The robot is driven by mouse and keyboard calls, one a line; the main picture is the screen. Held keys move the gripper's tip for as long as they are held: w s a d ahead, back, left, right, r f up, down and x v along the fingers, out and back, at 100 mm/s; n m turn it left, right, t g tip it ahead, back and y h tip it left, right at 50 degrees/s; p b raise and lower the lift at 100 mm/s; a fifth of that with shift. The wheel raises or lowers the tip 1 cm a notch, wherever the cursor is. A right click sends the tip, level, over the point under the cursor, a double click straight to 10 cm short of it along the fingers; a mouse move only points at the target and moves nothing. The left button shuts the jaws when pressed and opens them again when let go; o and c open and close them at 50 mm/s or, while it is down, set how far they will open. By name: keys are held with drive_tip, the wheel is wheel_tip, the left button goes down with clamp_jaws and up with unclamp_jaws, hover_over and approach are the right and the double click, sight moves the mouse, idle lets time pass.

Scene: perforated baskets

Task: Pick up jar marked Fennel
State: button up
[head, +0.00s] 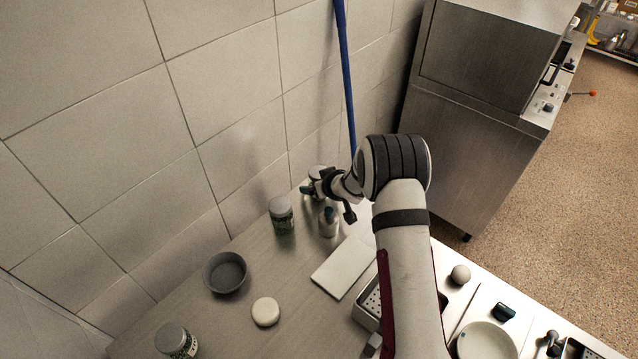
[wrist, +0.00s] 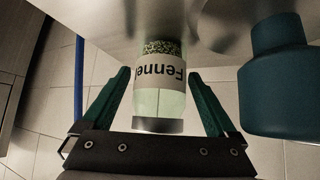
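The jar marked Fennel (wrist: 158,97) shows in the wrist view, upside down in the picture, with a white label, light green glass and dark seeds. In the head view, its pale lid (head: 317,171) shows at the back corner of the counter, partly hidden by my gripper (head: 316,188). In the wrist view my gripper (wrist: 160,78) is open, with one green finger on each side of the jar. A small gap shows between each finger and the jar.
A bottle with a teal top (head: 328,221) stands close to the jar; its teal part (wrist: 272,75) is large in the wrist view. Another jar (head: 282,215) stands left of it. A bowl (head: 226,272), white board (head: 343,267) and tiled wall (head: 236,105) are nearby. A blue pole (head: 346,75) leans behind.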

drive_tip(key=c, duration=1.4)
